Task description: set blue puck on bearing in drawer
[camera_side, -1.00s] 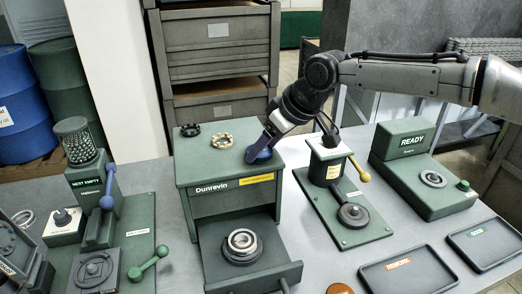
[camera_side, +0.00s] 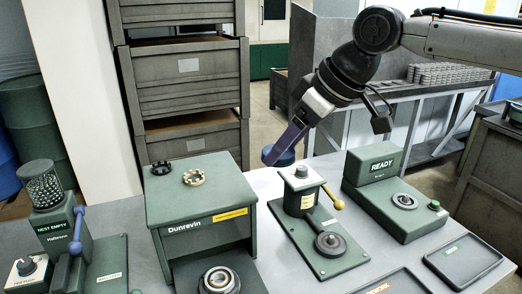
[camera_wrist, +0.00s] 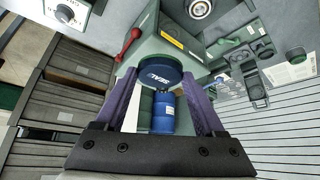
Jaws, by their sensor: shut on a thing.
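The blue puck (camera_side: 284,157) is held between the fingertips of my gripper (camera_side: 278,152), raised off the green Dunrevin housing and just right of its top in the side view. In the wrist view the puck (camera_wrist: 160,71) shows lettering on its face, with a purple finger of my gripper (camera_wrist: 160,80) on each side. The drawer (camera_side: 186,272) is pulled out at the front of the housing. The bearing (camera_side: 219,280), a metal ring, sits in it, low in the side view. It also shows at the top of the wrist view (camera_wrist: 200,7). The puck is well apart from it.
A black ring (camera_side: 160,168) and a tan ring (camera_side: 194,177) lie on the Dunrevin housing (camera_side: 200,213). A press with a yellow-knobbed lever (camera_side: 339,204) and the READY station (camera_side: 376,165) stand to the right. Trays (camera_side: 465,260) lie at the front right.

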